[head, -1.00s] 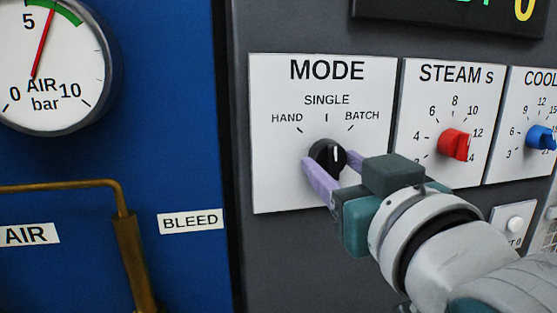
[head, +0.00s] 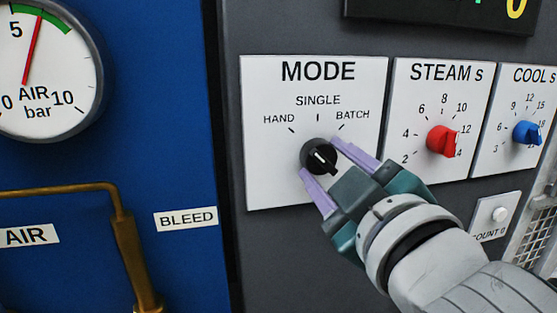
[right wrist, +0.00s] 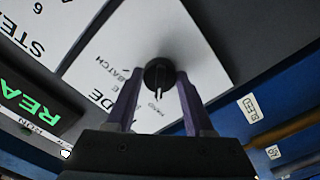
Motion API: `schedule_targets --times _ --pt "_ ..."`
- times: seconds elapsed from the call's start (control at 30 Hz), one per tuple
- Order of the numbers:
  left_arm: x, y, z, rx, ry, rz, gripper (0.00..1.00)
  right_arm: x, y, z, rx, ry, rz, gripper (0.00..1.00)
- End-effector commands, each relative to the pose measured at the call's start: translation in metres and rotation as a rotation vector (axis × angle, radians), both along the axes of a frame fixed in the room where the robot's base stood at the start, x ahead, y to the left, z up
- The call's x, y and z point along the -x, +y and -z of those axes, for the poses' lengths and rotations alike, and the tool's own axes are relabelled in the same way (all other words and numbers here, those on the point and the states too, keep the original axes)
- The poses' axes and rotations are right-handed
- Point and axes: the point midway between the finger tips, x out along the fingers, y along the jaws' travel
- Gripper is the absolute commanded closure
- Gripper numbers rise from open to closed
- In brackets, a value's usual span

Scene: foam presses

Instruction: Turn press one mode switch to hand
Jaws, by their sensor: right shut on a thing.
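The mode switch (head: 319,157) is a round black knob with a white line on its raised grip, on the white MODE plate (head: 270,185). The plate reads HAND at left, SINGLE at the top and BATCH at right. The white line leans to the upper left, towards HAND. My right gripper (head: 320,157) is shut on the knob, its two purple fingers on opposite sides and its wrist rolled. In the right wrist view the knob (right wrist: 158,74) sits between the fingertips, its grip pointing towards the HAND lettering. My left gripper is not in view.
Right of the MODE plate are a red steam knob (head: 442,141) and a blue cool knob (head: 527,133). A white button (head: 500,214) is below them. On the left blue panel are an air gauge (head: 45,75) and a brass pipe (head: 130,255).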

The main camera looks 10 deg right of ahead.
Motion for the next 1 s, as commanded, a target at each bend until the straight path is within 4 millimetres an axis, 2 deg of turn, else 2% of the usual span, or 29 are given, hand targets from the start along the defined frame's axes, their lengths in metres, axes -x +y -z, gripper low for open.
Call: schedule_targets --times 0.53,0.57,0.8,1.0 --pt "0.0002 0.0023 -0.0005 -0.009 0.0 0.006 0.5 0.0 0.0004 0.0009 0.032 0.001 -0.001 1.0" --pt "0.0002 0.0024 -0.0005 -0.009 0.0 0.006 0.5 0.0 0.0004 0.0009 0.032 0.001 -0.001 0.46" --pt "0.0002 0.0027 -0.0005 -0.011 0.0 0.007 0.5 0.0 0.0002 0.0006 0.03 0.0 0.0 0.19" --pt "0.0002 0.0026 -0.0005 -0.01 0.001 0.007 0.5 0.0 0.0001 0.0004 0.03 0.0 -0.001 0.17"
